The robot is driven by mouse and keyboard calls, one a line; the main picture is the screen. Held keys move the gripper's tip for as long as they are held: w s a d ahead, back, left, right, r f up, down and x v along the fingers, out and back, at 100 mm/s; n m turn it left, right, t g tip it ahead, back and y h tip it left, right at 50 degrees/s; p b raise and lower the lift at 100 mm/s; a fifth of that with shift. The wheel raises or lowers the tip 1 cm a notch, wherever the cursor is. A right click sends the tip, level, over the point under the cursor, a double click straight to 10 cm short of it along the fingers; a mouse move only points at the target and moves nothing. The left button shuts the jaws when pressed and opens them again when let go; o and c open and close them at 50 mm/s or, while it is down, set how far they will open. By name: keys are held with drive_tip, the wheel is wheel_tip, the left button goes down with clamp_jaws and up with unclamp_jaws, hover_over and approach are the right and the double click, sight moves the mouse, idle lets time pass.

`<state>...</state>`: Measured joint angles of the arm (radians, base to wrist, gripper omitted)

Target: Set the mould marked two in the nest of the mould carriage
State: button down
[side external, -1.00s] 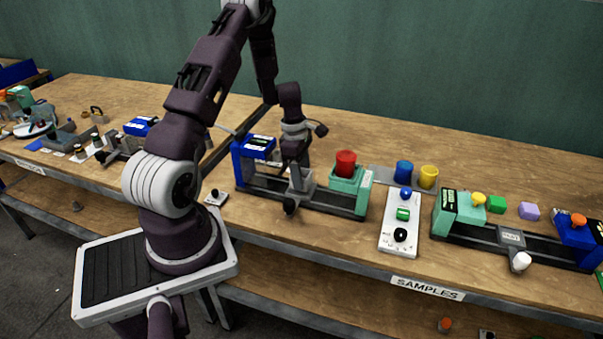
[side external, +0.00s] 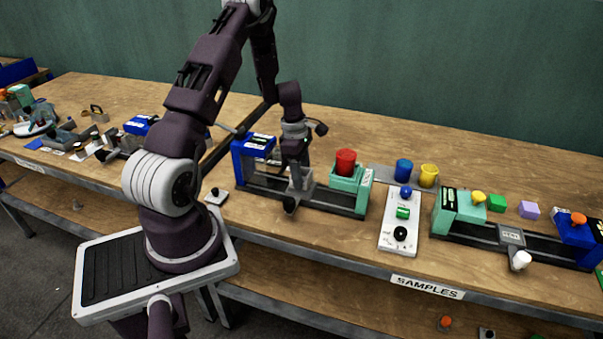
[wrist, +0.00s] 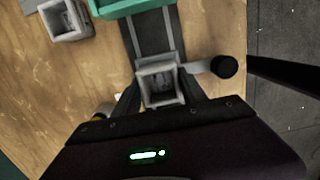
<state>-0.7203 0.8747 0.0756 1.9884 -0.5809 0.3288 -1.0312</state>
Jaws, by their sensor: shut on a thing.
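My gripper (side external: 299,172) points down over the mould carriage (side external: 308,186), on the dark rails of the press with the blue end block. In the wrist view my gripper (wrist: 160,98) is shut on a small grey square mould (wrist: 163,88), seen from above with an open top. The carriage's side lever ends in a black knob (wrist: 225,67), which also shows in the side view (side external: 289,206). The mould is at the carriage; whether it is fully seated in the nest I cannot tell. Its mark is not readable.
The press has a blue end block (side external: 252,147) and a green end block (side external: 348,179) with a red cylinder (side external: 345,160). Another grey square box (wrist: 66,20) lies on the bench. A switch panel (side external: 400,222) and a second press (side external: 511,238) stand to the right.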

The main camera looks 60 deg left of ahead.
drive_tip(key=shift+f, duration=0.65)
drive_tip(key=c, duration=0.6)
unclamp_jaws()
